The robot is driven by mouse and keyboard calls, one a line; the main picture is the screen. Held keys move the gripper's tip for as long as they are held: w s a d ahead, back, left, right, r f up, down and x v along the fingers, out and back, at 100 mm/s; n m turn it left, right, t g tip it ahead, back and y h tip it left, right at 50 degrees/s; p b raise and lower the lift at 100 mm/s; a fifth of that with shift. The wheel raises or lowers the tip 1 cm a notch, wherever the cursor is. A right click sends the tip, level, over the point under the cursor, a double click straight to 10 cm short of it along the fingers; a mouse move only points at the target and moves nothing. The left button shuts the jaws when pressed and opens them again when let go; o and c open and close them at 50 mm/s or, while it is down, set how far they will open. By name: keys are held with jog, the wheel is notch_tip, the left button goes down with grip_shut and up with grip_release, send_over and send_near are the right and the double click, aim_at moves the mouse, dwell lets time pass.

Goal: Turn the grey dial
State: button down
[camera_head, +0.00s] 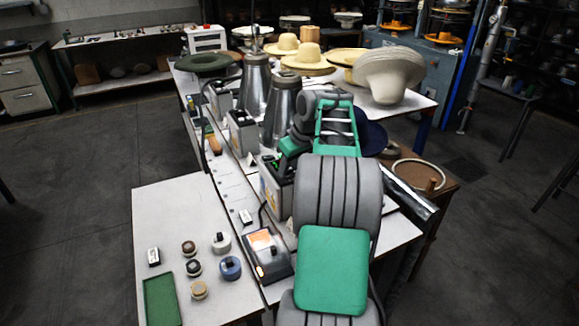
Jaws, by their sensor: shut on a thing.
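My gripper (277,168) is at the top of a pale control box (270,195) in the middle of the bench, beside the metal cones. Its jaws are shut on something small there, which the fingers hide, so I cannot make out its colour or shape. Whether this knob is the grey dial I cannot tell.
Brown (189,248), black (193,267), blue (230,268) and tan (199,290) knobs stand near a green tray (162,300). A dark box (266,255) with an orange panel sits nearby. Metal cones (281,108) rise behind the control box; hats (388,75) stand farther back.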

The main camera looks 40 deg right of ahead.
jog(key=shift+m+b, duration=0.4)
jog(key=shift+a+f+m+h+b, duration=0.1)
jog(key=shift+a+m+h+b, duration=0.05)
jog(key=shift+m+h+b, duration=0.65)
jog(key=shift+a+m+h+b, duration=0.1)
jog(key=shift+m+h+b, duration=0.3)
jog(key=shift+m, duration=1.3)
jog(key=shift+g, duration=0.3)
jog(key=c, duration=1)
grip_release()
jog(key=shift+c, duration=0.2)
jog(key=v, duration=0.8)
